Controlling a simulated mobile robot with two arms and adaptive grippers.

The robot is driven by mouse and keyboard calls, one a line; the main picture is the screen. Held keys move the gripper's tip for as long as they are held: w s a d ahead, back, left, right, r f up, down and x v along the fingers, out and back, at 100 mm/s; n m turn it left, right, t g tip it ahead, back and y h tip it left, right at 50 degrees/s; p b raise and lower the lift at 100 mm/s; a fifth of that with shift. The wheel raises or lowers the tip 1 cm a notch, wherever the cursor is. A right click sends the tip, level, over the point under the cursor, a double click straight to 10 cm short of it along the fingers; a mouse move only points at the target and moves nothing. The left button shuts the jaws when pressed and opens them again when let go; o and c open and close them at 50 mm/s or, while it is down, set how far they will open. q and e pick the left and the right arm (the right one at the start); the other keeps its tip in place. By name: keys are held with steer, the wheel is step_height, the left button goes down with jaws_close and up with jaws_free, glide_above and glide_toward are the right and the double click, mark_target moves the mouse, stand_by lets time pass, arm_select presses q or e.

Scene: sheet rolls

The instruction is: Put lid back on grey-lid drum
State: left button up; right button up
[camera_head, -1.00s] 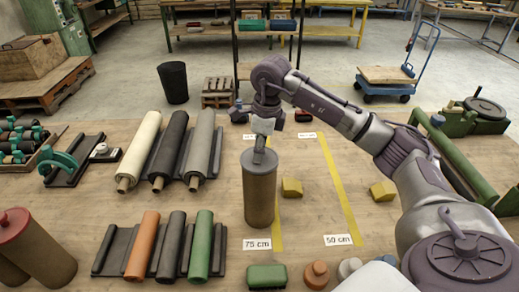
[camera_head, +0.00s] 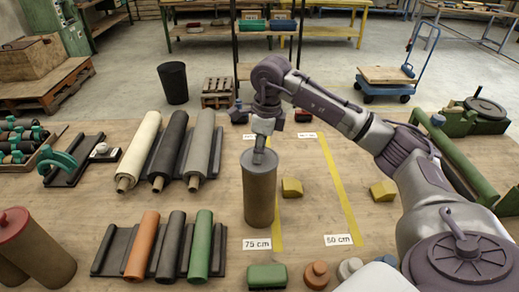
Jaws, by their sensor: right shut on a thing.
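The grey-lid drum (camera_head: 260,199) stands upright on the table, a brown cylinder near the middle of the view. Its grey lid (camera_head: 250,160) lies level on top of the drum, and I see no gap between lid and rim. My right gripper (camera_head: 261,146) reaches down from above and is shut on the lid, at its top centre. The fingertips partly hide the lid's handle. My left gripper is not in view.
Yellow tape lines (camera_head: 337,185) and yellow blocks (camera_head: 292,187) lie right of the drum. Three sheet rolls (camera_head: 173,145) rest on a rack to the left, with shorter rolls (camera_head: 170,245) in front. A red-lid drum (camera_head: 40,248) stands front left. A green brush (camera_head: 267,276) lies in front.

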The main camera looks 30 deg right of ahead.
stand_by(0.9)
steer(key=o, duration=1.1)
steer(key=o, duration=0.5)
steer(key=shift+r+p, duration=2.3)
steer(key=shift+r, duration=1.2)
steer(key=shift+c, duration=0.3)
